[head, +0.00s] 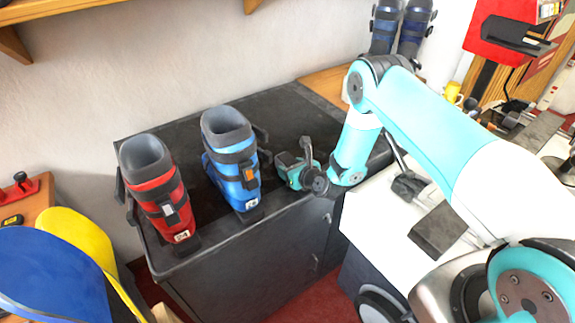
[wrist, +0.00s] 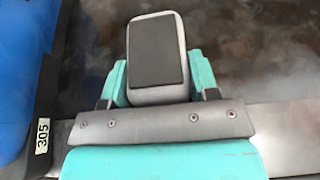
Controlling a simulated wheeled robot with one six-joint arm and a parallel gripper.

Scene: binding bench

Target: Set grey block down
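The grey block (wrist: 155,88) has a dark, near-black top panel and shows upright in the middle of the wrist view. My gripper (wrist: 158,78) has its two teal fingers pressed against the left and right sides of the block. In the head view my gripper (head: 293,168) is over the front right part of a black cabinet top (head: 290,112), just right of a blue boot. The block is hard to make out there. I cannot tell whether its underside touches the top.
The blue ski boot (head: 232,165) stands close left of my gripper; it also fills the left edge of the wrist view (wrist: 22,60). A red ski boot (head: 158,190) stands further left. The cabinet top behind my gripper looks clear. More boots (head: 400,28) stand at the back.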

